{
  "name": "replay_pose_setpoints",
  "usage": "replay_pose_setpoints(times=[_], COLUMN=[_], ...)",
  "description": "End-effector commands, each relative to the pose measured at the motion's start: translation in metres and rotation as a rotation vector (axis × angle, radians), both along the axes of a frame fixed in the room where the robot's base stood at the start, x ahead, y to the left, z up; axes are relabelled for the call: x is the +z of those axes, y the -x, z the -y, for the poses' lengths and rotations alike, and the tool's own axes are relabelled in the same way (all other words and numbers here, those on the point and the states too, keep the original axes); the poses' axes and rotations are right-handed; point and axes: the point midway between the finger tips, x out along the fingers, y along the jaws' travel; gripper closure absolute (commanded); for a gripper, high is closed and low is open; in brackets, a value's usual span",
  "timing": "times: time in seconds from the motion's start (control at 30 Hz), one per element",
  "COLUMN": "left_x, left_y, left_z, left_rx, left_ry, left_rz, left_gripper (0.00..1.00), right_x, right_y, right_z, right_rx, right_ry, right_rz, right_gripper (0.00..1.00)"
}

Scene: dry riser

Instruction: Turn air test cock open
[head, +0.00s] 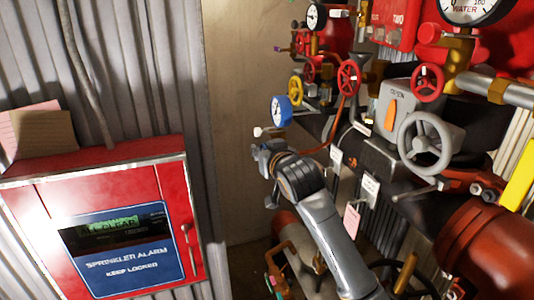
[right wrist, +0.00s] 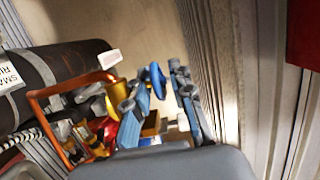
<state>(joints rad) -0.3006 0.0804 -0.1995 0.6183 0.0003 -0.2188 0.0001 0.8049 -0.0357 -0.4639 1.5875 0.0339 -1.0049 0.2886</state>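Contact with that part cannot be told. A brass fitting (right wrist: 118,97) and a white tag (right wrist: 110,59) are left of the fingers. I cannot tell for certain which part is the air test cock; the gripper hides some fittings. My left gripper is out of view.
A red sprinkler alarm cabinet (head: 122,225) stands at the left. Red handwheels (head: 348,77), a grey handwheel (head: 431,142) and dark pipes crowd the right. An orange bent pipe (right wrist: 36,103) lies left of my fingers. The bare wall panel (head: 238,100) is clear.

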Motion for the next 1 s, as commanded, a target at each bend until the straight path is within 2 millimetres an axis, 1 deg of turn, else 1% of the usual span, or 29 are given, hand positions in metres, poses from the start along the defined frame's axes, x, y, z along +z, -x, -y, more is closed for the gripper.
replay_pose_setpoints(times=[0.17,0.4,0.6,0.7,0.8,1.0], left_x=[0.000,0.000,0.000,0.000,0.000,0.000], left_y=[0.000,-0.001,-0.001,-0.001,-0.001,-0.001], left_z=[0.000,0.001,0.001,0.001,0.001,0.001], left_rx=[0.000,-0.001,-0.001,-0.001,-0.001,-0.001], left_ry=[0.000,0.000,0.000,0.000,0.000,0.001], left_rz=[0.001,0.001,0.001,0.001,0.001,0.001], left_gripper=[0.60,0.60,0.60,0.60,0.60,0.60], right_x=[0.004,0.015,0.022,0.025,0.025,0.026], right_y=[0.018,0.062,0.093,0.103,0.108,0.109], right_z=[0.006,0.021,0.031,0.034,0.035,0.036], right_rx=[0.000,0.000,0.000,0.000,0.000,-0.001], right_ry=[-0.001,-0.001,0.000,0.000,0.000,0.001], right_rz=[0.002,0.002,0.001,0.000,-0.001,-0.002], right_gripper=[0.77,0.77,0.77,0.77,0.77,0.77])
